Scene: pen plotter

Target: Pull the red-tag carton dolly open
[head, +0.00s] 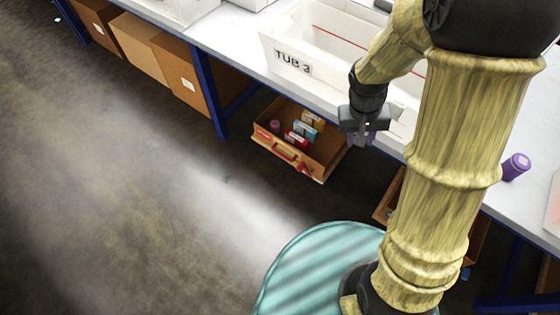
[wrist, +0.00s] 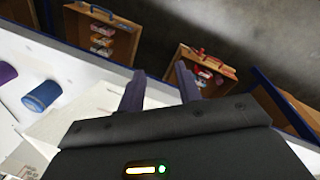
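The red-tag carton dolly (head: 313,172) is a low, open-topped brown box under the table's front edge. Its front panel has a red handle (head: 289,158) and a small red mark at its left end. Several small coloured packs and a dark round item lie in it. In the wrist view, a brown box with a red handle (wrist: 201,55) shows beyond my fingers, to the right. My gripper (head: 366,138) is above the tabletop's front edge, up and to the right of the dolly, apart from the handle. Its two fingers (wrist: 160,88) are spread with nothing between them.
A white tub labelled "TUB 2" (head: 292,64) stands on the table. A purple cup (head: 515,166) is on the table at right. Another brown box (head: 387,205) is partly hidden behind my arm. Closed brown cartons (head: 180,70) and a blue leg (head: 208,90) are left of the dolly. The floor in front is clear.

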